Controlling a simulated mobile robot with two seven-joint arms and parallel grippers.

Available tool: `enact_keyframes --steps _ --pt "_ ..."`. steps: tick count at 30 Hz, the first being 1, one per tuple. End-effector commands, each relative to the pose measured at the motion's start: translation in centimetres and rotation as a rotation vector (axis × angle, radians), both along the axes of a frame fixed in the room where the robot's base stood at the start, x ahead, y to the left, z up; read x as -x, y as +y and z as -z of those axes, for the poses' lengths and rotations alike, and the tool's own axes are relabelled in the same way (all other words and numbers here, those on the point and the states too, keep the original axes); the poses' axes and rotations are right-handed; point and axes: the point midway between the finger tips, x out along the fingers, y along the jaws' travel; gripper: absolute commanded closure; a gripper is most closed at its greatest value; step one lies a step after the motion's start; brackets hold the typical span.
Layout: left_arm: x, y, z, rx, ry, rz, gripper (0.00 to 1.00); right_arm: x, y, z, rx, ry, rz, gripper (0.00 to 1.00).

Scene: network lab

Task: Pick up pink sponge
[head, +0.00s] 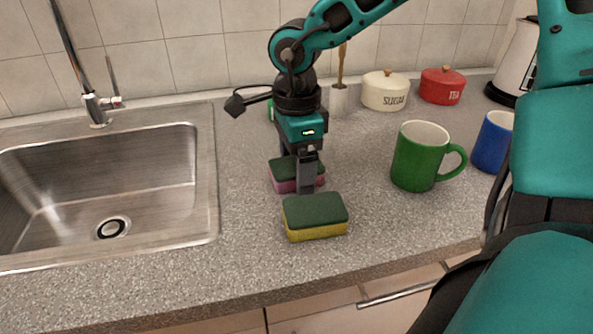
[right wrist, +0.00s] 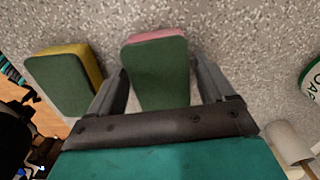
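The pink sponge (head: 283,185), with a dark green scouring top, lies on the grey speckled counter behind the yellow sponge. In the head view my right gripper (head: 296,171) points straight down over it and its near finger hides part of it. In the right wrist view the pink sponge (right wrist: 158,75) lies between the two spread fingers of my right gripper (right wrist: 161,68). Gaps show on both sides, wider on the right, so the fingers are open around it. My left gripper is not in view.
A yellow sponge (head: 316,220) with a green top lies just in front, close to the near finger. A green mug (head: 415,160) and a blue mug (head: 490,145) stand to the right. A sugar pot (head: 385,92) and red pot (head: 442,88) stand behind. The sink (head: 205,200) is left.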

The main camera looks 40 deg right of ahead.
Motion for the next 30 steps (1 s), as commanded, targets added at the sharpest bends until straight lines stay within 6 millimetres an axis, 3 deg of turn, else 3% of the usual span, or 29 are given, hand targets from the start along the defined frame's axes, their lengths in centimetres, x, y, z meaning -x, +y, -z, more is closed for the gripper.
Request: enact_keyframes --steps 14,23,30 --pt "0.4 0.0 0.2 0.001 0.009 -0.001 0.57 0.0 0.0 0.0 0.0 0.0 0.0 0.63" --pt "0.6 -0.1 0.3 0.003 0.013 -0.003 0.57 0.0 0.0 -0.4 0.0 -0.001 0.0 0.63" --pt "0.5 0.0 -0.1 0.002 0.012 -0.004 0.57 -0.1 0.0 -3.1 -0.001 -0.005 0.0 0.63"
